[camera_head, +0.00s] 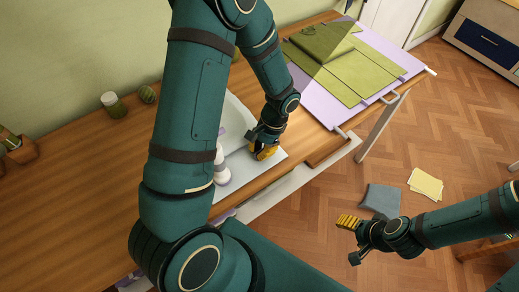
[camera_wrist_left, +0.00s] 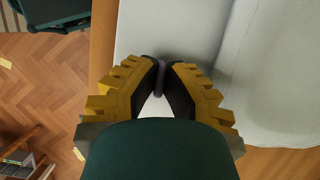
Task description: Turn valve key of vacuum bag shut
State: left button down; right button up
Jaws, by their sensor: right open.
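The pale vacuum bag (camera_head: 236,118) lies flat on the wooden table, partly hidden behind my left arm; it also fills much of the left wrist view (camera_wrist_left: 185,28). My left gripper (camera_head: 264,152) is low over the bag's near right part. In the left wrist view, its yellow-padded fingers close on a small dark purple-grey piece (camera_wrist_left: 160,74), which looks like the valve key. How far the key is turned cannot be told. My right gripper (camera_head: 349,224) is open and empty, out over the floor at the right.
A white and lavender bottle-like item (camera_head: 221,168) stands beside my left arm. A lavender board (camera_head: 384,67) with folded green cloths (camera_head: 338,68) lies at the table's far end. A small jar (camera_head: 112,104) and potted plant (camera_head: 20,148) are at left. A grey-blue item (camera_head: 381,200) lies on the floor.

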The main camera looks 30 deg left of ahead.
dwell(0.3)
pick_arm(q)
jog(key=c, duration=1.1)
grip_release()
jog(key=v, duration=1.2)
jog(key=shift+d, duration=0.15)
jog(key=shift+s+f, duration=0.1)
